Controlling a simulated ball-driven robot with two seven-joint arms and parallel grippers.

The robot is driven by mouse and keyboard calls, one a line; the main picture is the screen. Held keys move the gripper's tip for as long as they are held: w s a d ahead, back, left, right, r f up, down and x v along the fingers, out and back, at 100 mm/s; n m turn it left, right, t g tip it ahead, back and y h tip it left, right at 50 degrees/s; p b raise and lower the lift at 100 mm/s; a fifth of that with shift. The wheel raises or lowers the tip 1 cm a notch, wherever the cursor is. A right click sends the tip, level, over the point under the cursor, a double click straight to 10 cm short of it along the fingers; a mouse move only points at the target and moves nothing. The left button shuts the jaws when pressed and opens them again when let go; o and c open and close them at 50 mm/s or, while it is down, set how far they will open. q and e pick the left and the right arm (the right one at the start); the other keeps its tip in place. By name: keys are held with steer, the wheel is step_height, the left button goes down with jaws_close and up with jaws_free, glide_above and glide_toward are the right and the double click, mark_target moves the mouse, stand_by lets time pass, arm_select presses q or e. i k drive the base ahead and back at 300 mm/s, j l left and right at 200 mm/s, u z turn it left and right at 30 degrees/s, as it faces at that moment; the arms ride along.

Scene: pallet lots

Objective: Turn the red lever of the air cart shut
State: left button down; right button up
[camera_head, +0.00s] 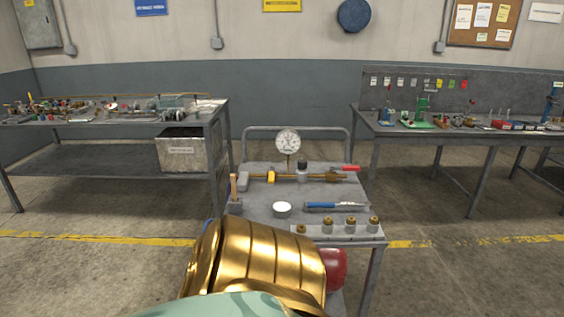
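The air cart (255,208) stands in the middle, a grey metal table with a rear rail. A brass pipe (285,177) runs left to right across its top. The red lever (351,168) is at the right end of this pipe, pointing right and looking roughly along the pipe. A round white-faced gauge (288,142) stands upright over the pipe; its reading is too small to tell. Neither gripper is in view. A gold part of my own body fills the bottom centre and hides the cart's lower front.
On the cart lie a wood-handled mallet (235,200), a white round cup (282,209), a blue-handled tool (322,206) and several brass fittings (349,224). A red tank (335,268) shows below. Benches flank the cart left (70,160) and right (430,135).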

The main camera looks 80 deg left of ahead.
mark_target(344, 168)
steer(key=u, duration=2.2)
steer(key=i+l+z, duration=0.35)
steer(key=z, duration=0.15)
steer(key=i+l+z, duration=0.6)
steer(key=i+z, duration=0.35)
steer(key=i+l, duration=0.1)
steer(key=i, duration=0.35)
steer(key=i+u, duration=0.1)
steer(key=i, duration=0.4)
steer(key=i+u, duration=0.6)
steer(key=u, duration=0.2)
steer(key=i+u, duration=0.35)
steer(key=i+l+u, duration=0.15)
steer(key=u, duration=0.25)
